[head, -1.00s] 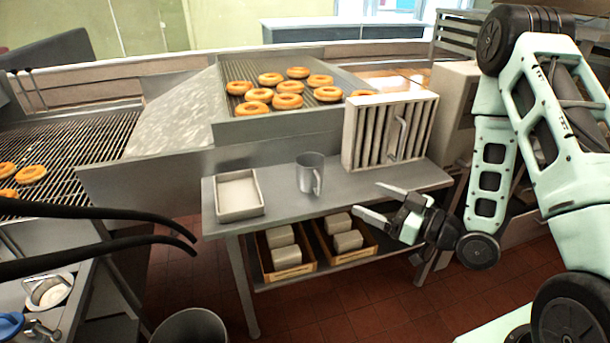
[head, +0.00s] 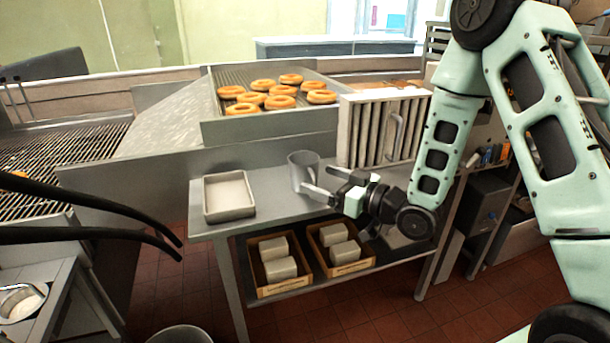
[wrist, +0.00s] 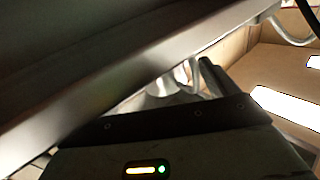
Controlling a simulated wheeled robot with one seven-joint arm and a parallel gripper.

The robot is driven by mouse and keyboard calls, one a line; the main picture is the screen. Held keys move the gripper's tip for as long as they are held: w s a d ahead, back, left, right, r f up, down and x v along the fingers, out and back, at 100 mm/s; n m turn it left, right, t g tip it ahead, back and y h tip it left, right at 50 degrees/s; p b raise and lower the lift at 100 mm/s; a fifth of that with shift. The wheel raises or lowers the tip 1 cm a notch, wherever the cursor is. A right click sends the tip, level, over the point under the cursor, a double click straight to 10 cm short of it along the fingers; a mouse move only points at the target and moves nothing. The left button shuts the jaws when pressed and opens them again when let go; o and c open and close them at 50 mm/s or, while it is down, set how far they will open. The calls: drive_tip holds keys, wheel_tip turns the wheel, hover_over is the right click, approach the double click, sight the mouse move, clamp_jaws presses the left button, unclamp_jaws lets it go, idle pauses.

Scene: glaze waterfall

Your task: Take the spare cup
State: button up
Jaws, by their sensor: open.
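A grey metal cup (head: 302,170) stands upright on the steel table (head: 270,192), between the shallow tray and the slatted panel. My gripper (head: 318,182) is open just right of the cup, with its fingers pointing left toward it. One fingertip overlaps the lower part of the cup in the head view, partly hiding its handle side. I cannot tell whether it touches the cup. In the wrist view, a pale, blurred shape that may be the cup (wrist: 165,84) shows beyond a dark finger (wrist: 210,75).
A shallow metal tray (head: 229,213) sits left of the cup. A slatted metal panel (head: 375,130) stands close behind my gripper. Wooden crates with wrapped blocks (head: 280,268) are on the lower shelf. Doughnuts (head: 280,101) lie on a raised rack behind.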

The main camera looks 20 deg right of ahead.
sight(307, 172)
drive_tip(key=x, duration=0.1)
drive_tip(key=p+x, duration=0.1)
drive_tip(key=x, duration=0.2)
drive_tip(key=shift+w+r+p, duration=0.2)
drive_tip(key=shift+r+p, duration=0.1)
drive_tip(key=shift+p, duration=0.1)
drive_tip(key=shift+w+a+f, duration=0.1)
drive_tip(key=shift+w+a, duration=0.15)
drive_tip(key=shift+w, duration=0.05)
drive_tip(key=c, duration=1.1)
drive_tip(key=shift+o, duration=0.2)
